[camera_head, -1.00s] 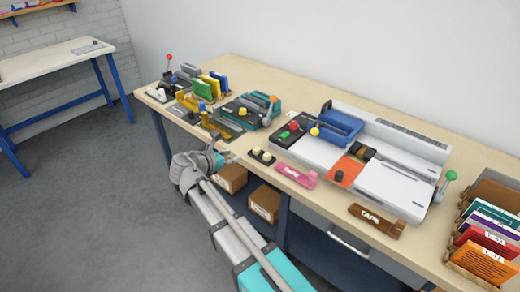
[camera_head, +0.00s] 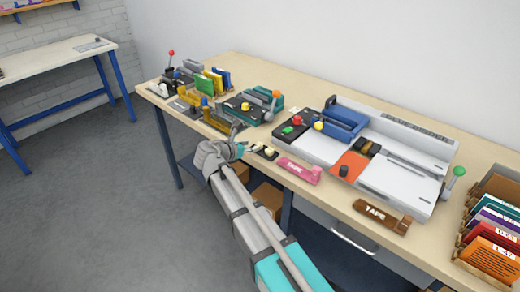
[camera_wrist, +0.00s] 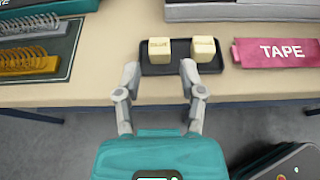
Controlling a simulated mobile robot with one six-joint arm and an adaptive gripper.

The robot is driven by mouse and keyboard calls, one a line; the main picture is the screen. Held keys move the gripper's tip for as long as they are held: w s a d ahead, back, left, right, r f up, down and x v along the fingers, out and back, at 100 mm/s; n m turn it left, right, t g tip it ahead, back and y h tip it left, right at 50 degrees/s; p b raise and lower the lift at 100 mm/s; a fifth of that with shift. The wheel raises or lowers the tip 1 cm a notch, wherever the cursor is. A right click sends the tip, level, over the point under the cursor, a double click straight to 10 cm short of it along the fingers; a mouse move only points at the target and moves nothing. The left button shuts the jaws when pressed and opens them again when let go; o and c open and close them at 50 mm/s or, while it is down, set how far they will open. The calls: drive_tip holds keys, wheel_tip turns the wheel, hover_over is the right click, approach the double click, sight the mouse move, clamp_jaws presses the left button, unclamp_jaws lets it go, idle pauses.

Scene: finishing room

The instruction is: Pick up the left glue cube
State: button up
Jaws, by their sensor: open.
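Two cream glue cubes sit side by side on a small dark tray (camera_wrist: 180,69) near the table's front edge. In the wrist view the left glue cube (camera_wrist: 159,50) is just beyond the fingertips and roughly between their lines; the right glue cube (camera_wrist: 204,48) is beyond the right fingertip. My gripper (camera_wrist: 159,74) is open and empty, its fingers apart at the tray's near side. In the head view my gripper (camera_head: 238,148) is at the table edge, left of the tray, and the cubes look very small there.
A pink tape dispenser (camera_wrist: 275,52) stands right of the tray. A large white machine (camera_head: 390,150) stands farther right, with a brown tape dispenser (camera_head: 382,216) in front.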

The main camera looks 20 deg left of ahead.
sight(258, 145)
drive_tip(key=shift+w+d+f, duration=0.1)
drive_tip(key=shift+w+d, duration=0.05)
drive_tip(key=shift+w, duration=0.05)
drive_tip(key=shift+w, duration=0.1)
drive_tip(key=b+x, duration=0.1)
drive_tip(key=x, duration=0.2)
drive_tip(key=shift+w+f+b, duration=0.1)
drive_tip(key=shift+f+b, duration=0.15)
drive_tip(key=shift+b, duration=0.15)
drive_tip(key=shift+x, duration=0.85)
drive_tip(key=shift+r, duration=0.1)
drive_tip(key=c, duration=0.6)
